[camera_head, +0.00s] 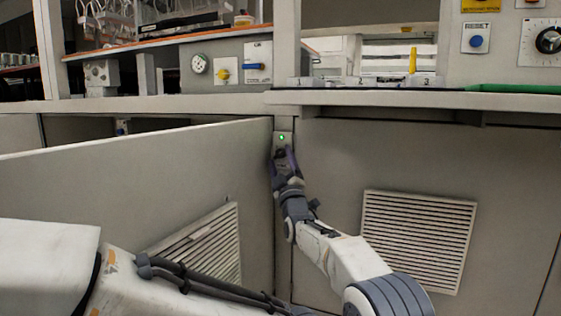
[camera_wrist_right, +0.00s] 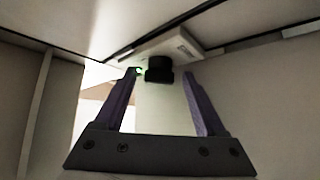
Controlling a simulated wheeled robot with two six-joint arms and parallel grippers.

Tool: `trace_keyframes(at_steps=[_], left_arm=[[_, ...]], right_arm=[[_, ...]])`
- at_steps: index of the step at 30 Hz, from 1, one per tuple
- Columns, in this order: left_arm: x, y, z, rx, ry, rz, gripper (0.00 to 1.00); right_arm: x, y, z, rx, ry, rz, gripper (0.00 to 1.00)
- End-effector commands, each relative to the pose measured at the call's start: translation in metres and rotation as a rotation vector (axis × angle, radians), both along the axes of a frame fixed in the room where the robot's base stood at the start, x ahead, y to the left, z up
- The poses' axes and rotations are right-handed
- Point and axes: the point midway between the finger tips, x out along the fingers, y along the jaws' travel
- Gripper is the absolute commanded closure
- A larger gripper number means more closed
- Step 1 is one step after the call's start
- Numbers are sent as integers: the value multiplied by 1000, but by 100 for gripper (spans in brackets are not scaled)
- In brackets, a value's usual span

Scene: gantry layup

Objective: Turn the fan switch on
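The fan switch (camera_head: 283,139) is a small grey plate with a lit green lamp, on the narrow post beside the open cabinet door. In the right wrist view it shows as a pale plate (camera_wrist_right: 185,45) with a black knob (camera_wrist_right: 158,70) and a green glow at its left. My right gripper (camera_head: 282,158) is just below the lamp. In its wrist view the two purple fingers (camera_wrist_right: 161,75) are spread, with the knob between their tips in the picture. I cannot tell whether they touch it. My left gripper is out of the head view.
An open grey door (camera_head: 140,178) stands left of the switch, close to my right gripper. A vented panel (camera_head: 330,165) is to the right. The counter edge (camera_head: 400,98) overhangs above. Other controls include a blue reset button (camera_head: 476,41) and a yellow knob (camera_head: 222,75).

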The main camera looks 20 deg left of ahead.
Motion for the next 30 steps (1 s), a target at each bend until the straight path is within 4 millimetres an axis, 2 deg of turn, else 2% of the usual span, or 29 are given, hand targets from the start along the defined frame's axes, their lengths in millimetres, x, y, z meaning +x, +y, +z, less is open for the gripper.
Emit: trace_keyframes(at_steps=[16, 21, 30], left_arm=[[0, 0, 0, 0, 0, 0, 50], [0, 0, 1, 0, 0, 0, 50], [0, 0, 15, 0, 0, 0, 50]], right_arm=[[-7, -4, -4, -2, 0, -1, 22], [-20, -13, -12, -3, 1, 0, 22], [-49, -31, -32, -3, 2, 1, 22]])
